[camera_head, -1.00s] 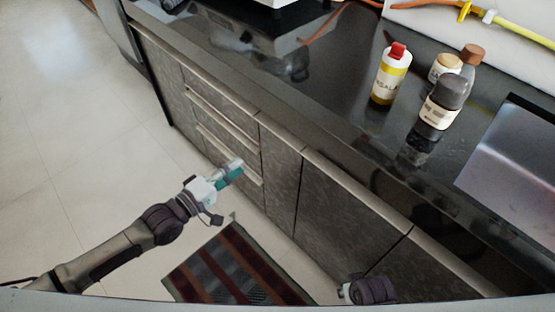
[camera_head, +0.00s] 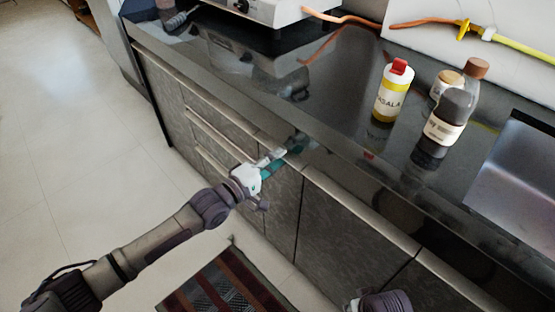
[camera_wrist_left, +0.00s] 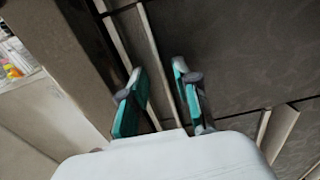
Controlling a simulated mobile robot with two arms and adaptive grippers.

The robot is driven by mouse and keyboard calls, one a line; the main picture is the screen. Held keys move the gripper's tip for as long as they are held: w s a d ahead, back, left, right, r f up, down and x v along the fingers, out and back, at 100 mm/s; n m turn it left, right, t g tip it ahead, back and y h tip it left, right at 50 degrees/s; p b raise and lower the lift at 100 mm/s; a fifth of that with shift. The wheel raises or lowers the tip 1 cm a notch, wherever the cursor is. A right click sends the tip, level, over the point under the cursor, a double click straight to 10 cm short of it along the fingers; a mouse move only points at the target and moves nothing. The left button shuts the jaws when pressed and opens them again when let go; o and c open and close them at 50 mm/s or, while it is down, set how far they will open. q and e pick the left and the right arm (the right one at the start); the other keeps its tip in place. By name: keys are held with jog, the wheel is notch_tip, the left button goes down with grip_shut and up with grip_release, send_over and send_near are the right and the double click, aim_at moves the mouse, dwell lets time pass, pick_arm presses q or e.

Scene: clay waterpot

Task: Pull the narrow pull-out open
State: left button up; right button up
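The narrow pull-out (camera_head: 284,205) is the slim grey front between the drawer stack and the wider doors, with a pale handle strip along its top edge. It looks shut. My left gripper (camera_head: 279,158) is at its top, close under the counter edge, and partly covers it. In the left wrist view the gripper (camera_wrist_left: 158,98) is open, its teal fingers on either side of a pale handle strip (camera_wrist_left: 157,113). I cannot tell whether they touch it. Of my right arm, only the wrist and a pale edge show at the bottom; its fingers are hidden.
The drawers (camera_head: 207,135) are to the left and a wide door (camera_head: 335,225) to the right. A striped mat (camera_head: 225,285) lies on the floor.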

pick_arm(q)
jog(key=shift+w+d, duration=0.15)
jog(key=shift+d, duration=0.05)
grip_shut()
pick_arm(e)
jog(key=shift+s+r, duration=0.25)
jog(key=shift+s, duration=0.05)
pick_arm(q)
jog(key=shift+a+r, duration=0.1)
pick_arm(e)
jog(key=shift+w, duration=0.15)
